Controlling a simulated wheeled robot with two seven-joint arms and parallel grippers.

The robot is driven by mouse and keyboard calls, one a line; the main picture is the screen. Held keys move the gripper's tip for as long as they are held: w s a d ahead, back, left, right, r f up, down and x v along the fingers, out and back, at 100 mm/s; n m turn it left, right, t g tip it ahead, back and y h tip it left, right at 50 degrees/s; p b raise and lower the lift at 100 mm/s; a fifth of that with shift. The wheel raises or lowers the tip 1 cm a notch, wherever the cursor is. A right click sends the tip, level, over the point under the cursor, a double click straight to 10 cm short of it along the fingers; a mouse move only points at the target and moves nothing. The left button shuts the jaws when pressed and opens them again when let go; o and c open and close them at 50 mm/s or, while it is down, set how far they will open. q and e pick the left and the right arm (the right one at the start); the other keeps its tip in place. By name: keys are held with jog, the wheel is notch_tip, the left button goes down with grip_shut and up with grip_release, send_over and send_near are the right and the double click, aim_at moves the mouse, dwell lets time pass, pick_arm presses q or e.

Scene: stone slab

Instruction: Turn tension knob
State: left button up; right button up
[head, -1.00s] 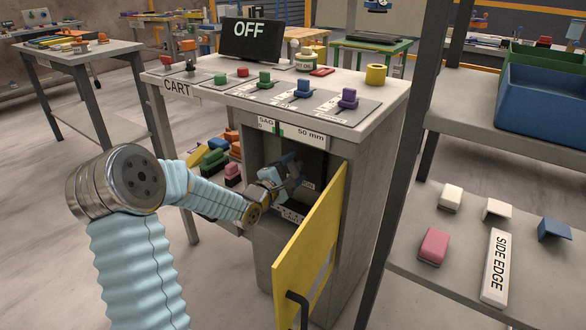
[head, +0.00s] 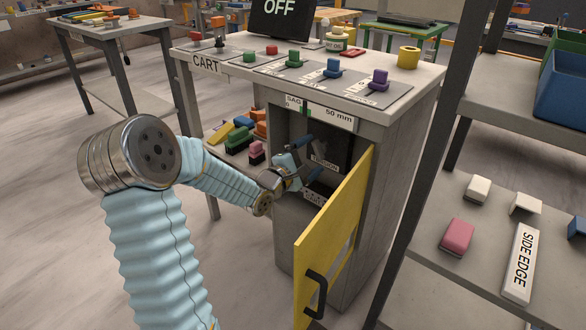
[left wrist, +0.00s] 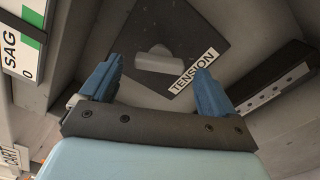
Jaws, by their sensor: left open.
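The tension knob (left wrist: 158,60) is a grey knob with a raised bar on a dark square plate, beside a label reading TENSION (left wrist: 193,69). It sits inside the cart's open compartment. My left gripper (left wrist: 158,80) is open, its two blue fingers apart on either side of the knob in the picture, short of it as far as I can see. In the head view my left gripper (head: 300,160) reaches into the compartment, where the dark plate (head: 332,145) shows behind it and the knob is hidden. My right gripper is not in view.
The yellow door (head: 330,240) with a black handle stands open at the compartment's right. A SAG scale (head: 318,110) is above the opening. A dark slotted block (left wrist: 272,85) lies beside the plate. Coloured blocks (head: 240,135) sit on a shelf left of the compartment.

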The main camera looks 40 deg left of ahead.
pick_arm(q)
jog(key=s, duration=1)
jog(key=shift+a, duration=0.4)
jog(key=shift+s, duration=0.1)
